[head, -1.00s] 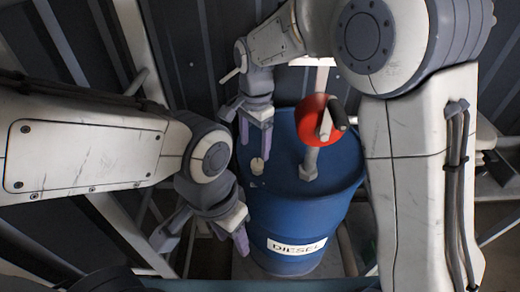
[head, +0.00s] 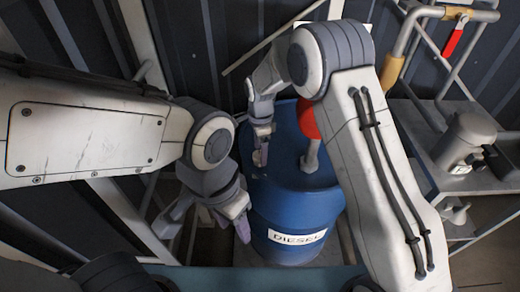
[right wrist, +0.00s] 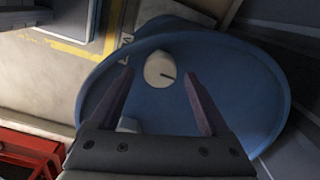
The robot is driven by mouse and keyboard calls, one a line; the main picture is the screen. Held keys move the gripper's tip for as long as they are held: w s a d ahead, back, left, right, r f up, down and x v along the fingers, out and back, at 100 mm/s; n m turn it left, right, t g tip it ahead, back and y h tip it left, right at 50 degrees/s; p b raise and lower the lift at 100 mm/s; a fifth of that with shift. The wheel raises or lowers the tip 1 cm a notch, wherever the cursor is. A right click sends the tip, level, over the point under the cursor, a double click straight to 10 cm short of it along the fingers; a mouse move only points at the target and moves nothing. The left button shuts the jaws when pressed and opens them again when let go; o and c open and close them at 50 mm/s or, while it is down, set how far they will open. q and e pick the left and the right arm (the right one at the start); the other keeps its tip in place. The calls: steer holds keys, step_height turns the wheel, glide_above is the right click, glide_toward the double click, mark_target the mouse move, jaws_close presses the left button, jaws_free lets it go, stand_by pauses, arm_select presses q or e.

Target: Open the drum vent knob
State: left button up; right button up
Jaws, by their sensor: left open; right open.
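The blue drum (head: 290,212) stands upright with a DIESEL label on its side. Its cream, round vent knob (right wrist: 160,69) has a dark line mark and sits on the drum top. In the head view the knob (head: 258,159) is partly covered by my right gripper (head: 262,148). In the right wrist view the open fingers (right wrist: 158,76) point down towards the drum top, with the knob between their tips. I cannot tell whether they reach down around it or touch it. My left gripper (head: 208,222) is open and empty, beside the drum's left side.
The red pump part (head: 308,119) and its grey pipe (head: 311,157) stand on the drum beside my right gripper, partly hidden by my right arm. A metal cart (head: 440,165) with a grey canister (head: 465,140) stands at the right.

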steer(key=shift+f, duration=0.3)
jaws_close()
